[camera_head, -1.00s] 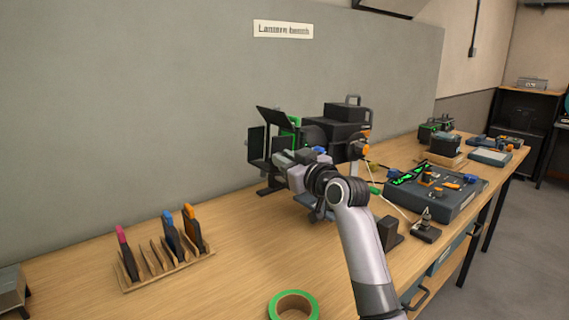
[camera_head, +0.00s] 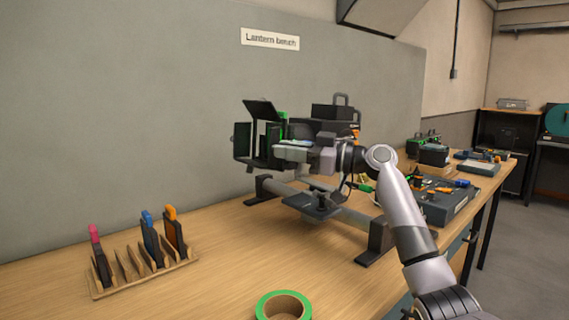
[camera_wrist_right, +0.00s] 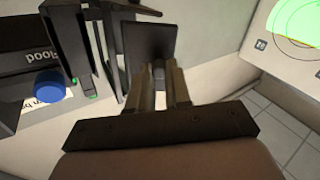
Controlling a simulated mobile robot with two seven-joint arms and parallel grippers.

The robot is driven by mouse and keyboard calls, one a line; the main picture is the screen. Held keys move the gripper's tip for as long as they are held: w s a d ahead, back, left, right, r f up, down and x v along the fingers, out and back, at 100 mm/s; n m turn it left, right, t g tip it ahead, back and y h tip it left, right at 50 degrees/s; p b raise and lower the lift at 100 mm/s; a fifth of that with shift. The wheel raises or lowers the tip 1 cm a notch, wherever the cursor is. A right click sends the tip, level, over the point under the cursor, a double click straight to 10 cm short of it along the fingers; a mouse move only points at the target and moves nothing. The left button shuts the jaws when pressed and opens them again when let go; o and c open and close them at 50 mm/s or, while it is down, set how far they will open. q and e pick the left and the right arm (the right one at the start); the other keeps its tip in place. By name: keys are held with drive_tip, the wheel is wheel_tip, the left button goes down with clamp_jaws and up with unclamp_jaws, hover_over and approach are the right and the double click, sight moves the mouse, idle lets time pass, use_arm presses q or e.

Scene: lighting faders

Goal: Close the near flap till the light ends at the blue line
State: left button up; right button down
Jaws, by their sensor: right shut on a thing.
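The lantern (camera_head: 308,128) is a dark lamp on a stand, with several dark flaps at its left end. My right gripper (camera_head: 278,144) is beside these flaps. In the right wrist view its two fingers (camera_wrist_right: 160,92) are shut on the edge of a dark square flap (camera_wrist_right: 150,42), which looks like the near flap. A green patch of light (camera_wrist_right: 298,20) lies on a pale panel at the top right of that view. I cannot see the blue line. My left gripper is not in view.
A rack (camera_head: 135,277) with pink-, blue- and orange-topped pieces stands at the front left. A green tape roll (camera_head: 283,306) lies at the front edge. A control desk (camera_head: 440,203) is right of the lantern. The bench between rack and lantern is clear.

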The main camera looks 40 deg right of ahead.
drive_tip(key=shift+d+n+g+y, duration=0.4)
drive_tip(key=shift+n+g+y, duration=0.5)
drive_tip(key=shift+y, duration=0.15)
drive_tip(key=shift+d+n+g+y, duration=0.35)
drive_tip(key=shift+n+g+y, duration=0.5)
drive_tip(key=shift+y, duration=0.2)
drive_tip(key=shift+d+f+g+p, duration=0.1)
drive_tip(key=shift+f+g+p, duration=0.05)
drive_tip(key=shift+g+p, duration=0.2)
drive_tip(key=c, duration=1.1)
unclamp_jaws()
drive_tip(key=shift+o, duration=0.2)
drive_tip(key=b+v, duration=0.1)
drive_tip(key=v, duration=0.6)
drive_tip(key=shift+d, duration=0.1)
